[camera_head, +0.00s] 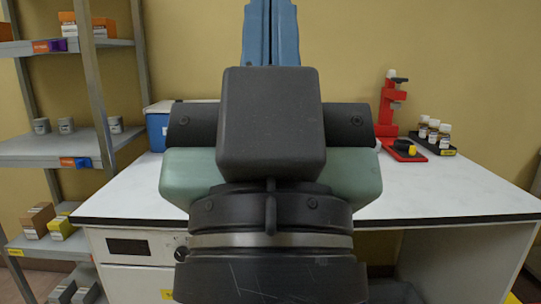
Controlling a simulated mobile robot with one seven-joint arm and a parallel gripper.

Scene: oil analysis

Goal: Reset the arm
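My own arm (270,190) fills the middle of the head view. It shows a dark block, black side parts, green-grey housings and a ringed dark section below. A blue upright part (270,35), which looks like a further link of my arm, rises behind the block to the top edge. My gripper and its fingers do not show. The arm hides the middle of the white table (440,193) behind it.
A red stand (387,110) and a black rack of small bottles (440,148) stand on the table's right. A blue box (157,131) sits at its back left. A metal shelf (50,150) with boxes and jars stands left. The table's front left and right are clear.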

